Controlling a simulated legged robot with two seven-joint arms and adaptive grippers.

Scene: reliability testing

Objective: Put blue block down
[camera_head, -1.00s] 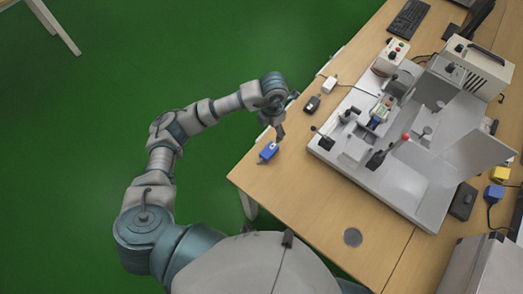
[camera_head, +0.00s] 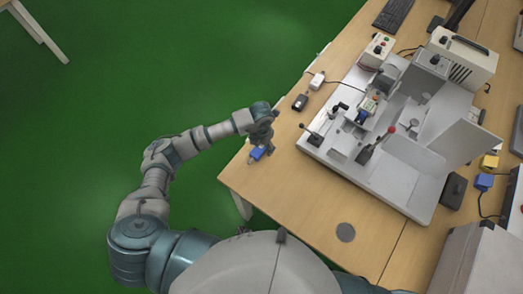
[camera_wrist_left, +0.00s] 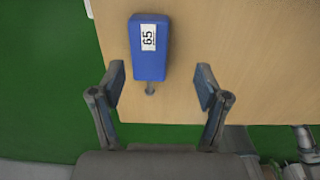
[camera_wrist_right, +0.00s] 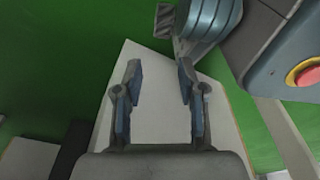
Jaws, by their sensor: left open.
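The blue block (camera_head: 257,153) with a white label lies on the wooden table (camera_head: 285,185), close to its left edge. In the left wrist view the blue block (camera_wrist_left: 149,50) sits just ahead of and partly between the finger tips, with a small grey peg at its near end. My left gripper (camera_wrist_left: 158,82) is open, with visible gaps to the block on both sides. In the head view my left gripper (camera_head: 267,145) is right by the block. My right gripper (camera_wrist_right: 160,68) is open and empty in the right wrist view; it is not visible in the head view.
A grey-white test rig (camera_head: 400,175) with levers fills the table's right part. A small black item (camera_head: 300,102) and a white plug (camera_head: 316,80) lie above the block. A grey disc (camera_head: 345,232) is near the front edge. The table between block and disc is clear.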

